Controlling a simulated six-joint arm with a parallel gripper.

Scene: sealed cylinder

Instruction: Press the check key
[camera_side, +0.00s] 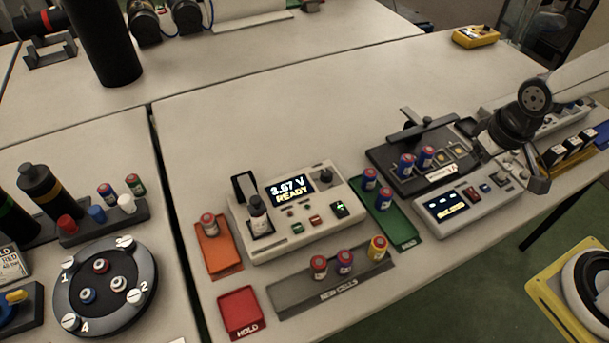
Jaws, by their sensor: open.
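A white tester (285,243) with a lit screen (290,190) reading 3.67 V READY stands on the bench. Its front has a red key (315,221), a green key (297,229) and a green-lit black switch (340,208). A dark cell (258,218) stands upright in its left bay under a black clamp. A second grey device (474,213) to the right has a lit screen and several small keys. Key labels are too small to read, so I cannot tell which is the check key. My gripper (538,183) is open, right of the second device's keys, apart from the tester.
An orange tray (232,265) holds one cell; a red HOLD tray (242,312) is empty. The NEW CELLS rack (283,297) holds three cells. A green tray (405,232) holds blue cells between the devices. A black fixture (385,160) stands behind. The bench behind the tester is clear.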

